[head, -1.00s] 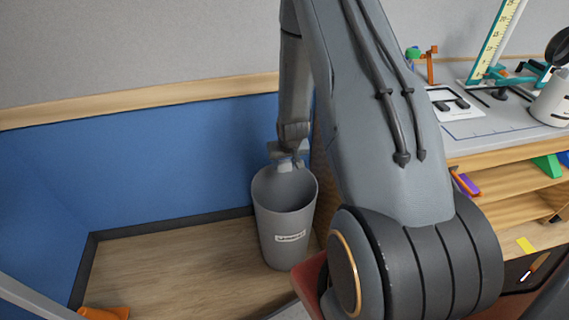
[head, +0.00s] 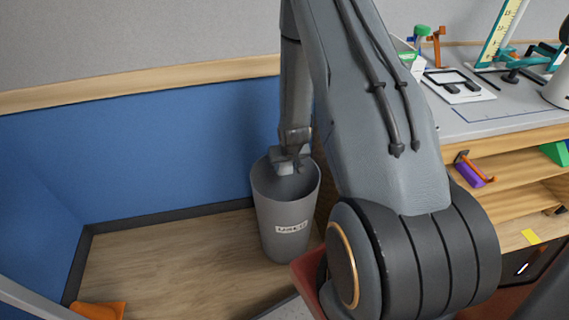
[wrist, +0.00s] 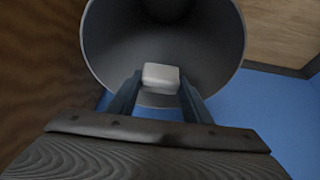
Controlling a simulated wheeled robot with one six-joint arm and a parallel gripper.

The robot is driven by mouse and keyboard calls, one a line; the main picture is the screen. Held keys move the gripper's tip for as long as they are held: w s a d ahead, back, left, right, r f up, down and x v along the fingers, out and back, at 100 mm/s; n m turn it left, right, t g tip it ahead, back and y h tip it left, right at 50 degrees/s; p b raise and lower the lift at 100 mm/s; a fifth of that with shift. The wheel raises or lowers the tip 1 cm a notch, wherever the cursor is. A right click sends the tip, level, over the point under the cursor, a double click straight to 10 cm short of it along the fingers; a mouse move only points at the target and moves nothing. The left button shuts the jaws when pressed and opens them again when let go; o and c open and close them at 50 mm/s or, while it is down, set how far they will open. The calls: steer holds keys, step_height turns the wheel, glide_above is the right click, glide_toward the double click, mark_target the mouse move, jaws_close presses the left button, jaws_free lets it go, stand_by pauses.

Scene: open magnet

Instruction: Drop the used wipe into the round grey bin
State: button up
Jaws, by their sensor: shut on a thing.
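The round grey bin (head: 285,225) stands on the wooden floor against the blue wall panel, with a white label on its front. Its open mouth also shows in the wrist view (wrist: 105,40). My gripper (head: 290,168) points down at the bin's mouth, by its back rim. In the wrist view my gripper (wrist: 160,85) is shut on a small whitish wipe (wrist: 161,76), which shows against the bin's opening. The bin's bottom is dark.
A workbench (head: 500,125) with shelves stands at the right, close to my arm. An orange object (head: 100,309) lies on the floor at lower left. The floor (head: 170,260) left of the bin is clear.

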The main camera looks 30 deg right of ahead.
mark_target(286, 167)
steer(key=shift+f+b, duration=0.75)
steer(key=shift+f, duration=0.7)
steer(key=o, duration=1)
steer(key=shift+r, duration=0.1)
step_height(286, 167, up, 7)
steer(key=p, duration=0.4)
steer(key=shift+p, duration=0.4)
